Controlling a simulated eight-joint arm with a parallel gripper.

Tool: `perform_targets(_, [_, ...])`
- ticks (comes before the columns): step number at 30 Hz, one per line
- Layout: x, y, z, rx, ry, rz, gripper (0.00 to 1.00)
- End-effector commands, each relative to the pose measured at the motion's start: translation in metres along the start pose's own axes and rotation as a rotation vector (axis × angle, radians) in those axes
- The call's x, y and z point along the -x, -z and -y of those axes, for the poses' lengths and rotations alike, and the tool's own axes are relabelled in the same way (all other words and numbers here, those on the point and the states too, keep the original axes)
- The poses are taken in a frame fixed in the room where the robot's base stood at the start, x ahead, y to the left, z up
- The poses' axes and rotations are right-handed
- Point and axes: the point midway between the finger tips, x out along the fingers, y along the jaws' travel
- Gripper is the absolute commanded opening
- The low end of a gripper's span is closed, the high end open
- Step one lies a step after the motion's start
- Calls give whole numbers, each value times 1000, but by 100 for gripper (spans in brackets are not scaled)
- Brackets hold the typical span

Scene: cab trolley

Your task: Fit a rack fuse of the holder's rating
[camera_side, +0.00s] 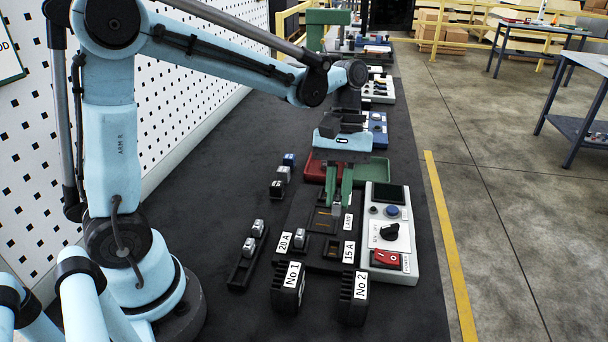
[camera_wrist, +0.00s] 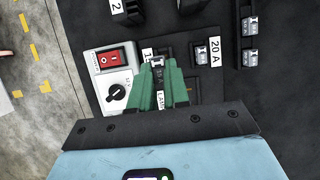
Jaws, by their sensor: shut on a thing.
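My green-fingered gripper (camera_side: 339,203) points down over the dark board, near the lamp label. It is shut on a small grey fuse (camera_side: 337,209), partly hidden by the fingers. In the wrist view my gripper (camera_wrist: 172,68) covers part of the board. A fuse (camera_side: 300,238) sits in the holder beside the 20 A label (camera_side: 284,242). The holder (camera_side: 332,248) beside the 15 A label (camera_side: 348,252) looks dark and empty. The black fuse rack (camera_side: 236,276) stands to the left with two pale-topped fuses (camera_side: 258,226) visible; it also shows in the wrist view (camera_wrist: 239,42).
A white panel (camera_side: 404,246) with a black knob and red switch stands right of the board. Black blocks No.1 (camera_side: 287,290) and No.2 (camera_side: 353,296) stand in front. Several loose fuses (camera_side: 283,174) stand at left. Red (camera_side: 316,168) and green (camera_side: 376,168) trays lie behind.

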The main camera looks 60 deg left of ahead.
Motion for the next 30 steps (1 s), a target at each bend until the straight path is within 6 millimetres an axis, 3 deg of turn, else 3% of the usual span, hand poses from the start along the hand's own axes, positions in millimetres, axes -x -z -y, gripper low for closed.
perform_targets(30, [-68, 28, 1, 0, -1, 0, 0])
